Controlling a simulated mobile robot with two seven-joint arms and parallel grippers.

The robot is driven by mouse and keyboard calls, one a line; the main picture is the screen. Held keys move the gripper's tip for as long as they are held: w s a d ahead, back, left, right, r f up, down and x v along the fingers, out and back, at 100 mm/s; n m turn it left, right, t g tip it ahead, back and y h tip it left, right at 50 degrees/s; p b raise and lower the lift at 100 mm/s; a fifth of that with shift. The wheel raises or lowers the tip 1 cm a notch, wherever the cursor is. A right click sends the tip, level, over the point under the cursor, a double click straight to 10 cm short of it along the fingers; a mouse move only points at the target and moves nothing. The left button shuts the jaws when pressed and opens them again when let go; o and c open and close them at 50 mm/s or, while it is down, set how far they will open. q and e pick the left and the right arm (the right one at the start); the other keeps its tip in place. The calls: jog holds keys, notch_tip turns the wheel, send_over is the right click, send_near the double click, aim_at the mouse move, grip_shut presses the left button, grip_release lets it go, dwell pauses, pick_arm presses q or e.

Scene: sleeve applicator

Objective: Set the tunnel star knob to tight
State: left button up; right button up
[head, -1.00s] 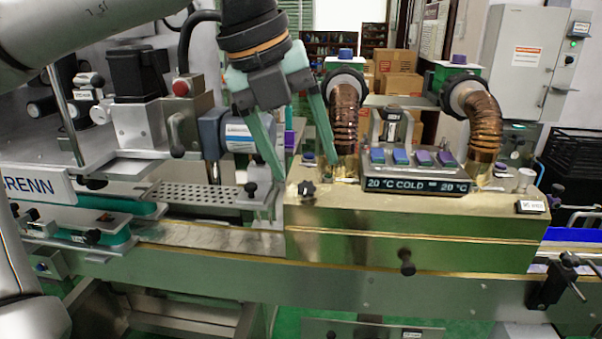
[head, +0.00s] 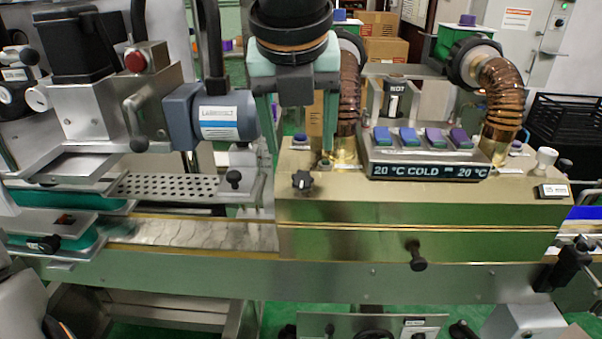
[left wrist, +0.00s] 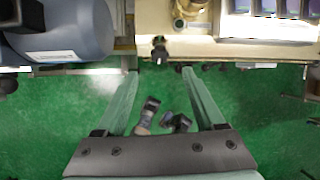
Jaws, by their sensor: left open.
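The heat tunnel is a brass-coloured box (head: 350,212) on the line. A small black star knob (head: 301,180) sits at the left of its front top edge; a black knob that looks like it shows in the left wrist view (left wrist: 160,48). My left gripper (head: 299,150) is open and empty, pointing down, and appears above and behind the star knob in the head view. In the left wrist view its fingertips (left wrist: 160,72) are spread, with the knob beyond them and between their lines, apart from both. The knob's setting marks are too small to read. My right gripper is not in view.
A grey-blue motor (head: 218,116) and perforated plate (head: 170,186) stand close on the left. Copper ducts (head: 502,95) and a display panel (head: 428,171) reading 20 °C COLD rise on the tunnel. Another black knob (head: 417,257) sticks out of its front.

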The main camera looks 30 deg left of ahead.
aim_at(303, 179)
pick_arm(q)
jog(key=x, duration=0.8)
jog(key=shift+w+f, duration=0.2)
jog(key=shift+f, duration=0.15)
grip_shut()
